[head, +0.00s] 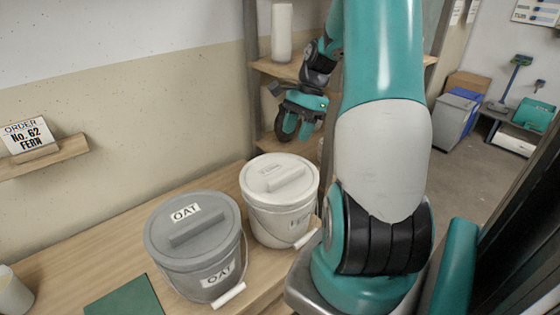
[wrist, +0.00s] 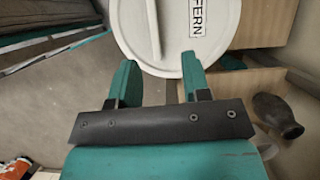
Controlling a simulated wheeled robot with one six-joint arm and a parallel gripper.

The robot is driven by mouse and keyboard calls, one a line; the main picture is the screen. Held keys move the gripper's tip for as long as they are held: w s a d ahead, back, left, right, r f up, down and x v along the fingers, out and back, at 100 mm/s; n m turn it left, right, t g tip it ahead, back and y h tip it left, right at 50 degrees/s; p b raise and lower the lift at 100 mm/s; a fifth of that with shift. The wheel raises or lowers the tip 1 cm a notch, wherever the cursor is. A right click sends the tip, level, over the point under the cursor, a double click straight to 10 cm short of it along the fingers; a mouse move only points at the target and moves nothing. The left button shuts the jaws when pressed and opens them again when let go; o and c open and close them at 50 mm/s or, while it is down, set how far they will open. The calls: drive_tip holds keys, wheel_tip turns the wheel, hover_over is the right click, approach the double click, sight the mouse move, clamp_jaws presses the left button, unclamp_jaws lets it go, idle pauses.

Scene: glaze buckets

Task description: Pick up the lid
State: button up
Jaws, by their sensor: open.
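A white bucket (head: 280,222) stands on the wooden bench, closed by a white lid (head: 297,172) with a raised bar handle (head: 279,178). The label on this lid is too small to read in the head view. In the wrist view a round white lid (wrist: 172,48) with a bar handle (wrist: 153,26) and the label FERN fills the top middle, beyond the fingertips. My gripper (head: 297,122) is open and empty, above and behind the white bucket; its two fingers (wrist: 160,70) show apart in the wrist view.
A grey bucket (head: 195,262) with a grey OAT lid (head: 160,232) stands left of the white one. An order card (head: 28,135) reads No. 62 FERN. A white cylinder (head: 282,32) stands on a shelf behind. A dark vase (wrist: 278,115) shows at right in the wrist view.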

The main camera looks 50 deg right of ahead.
hover_over(289, 173)
drive_tip(key=d, duration=0.3)
drive_tip(key=shift+m, duration=0.4)
drive_tip(key=f, duration=0.6)
drive_tip(key=shift+w+a+f, duration=0.1)
drive_tip(key=shift+w+a, duration=0.05)
drive_tip(key=shift+a, duration=0.1)
drive_tip(key=shift+s+p+x, duration=0.1)
drive_tip(key=shift+p+x, duration=0.05)
drive_tip(key=shift+x, duration=1.2)
drive_tip(key=shift+s+p+x, duration=0.15)
drive_tip(key=shift+x, duration=1.15)
drive_tip(key=shift+s+a, duration=0.1)
drive_tip(key=shift+a, duration=0.05)
clamp_jaws()
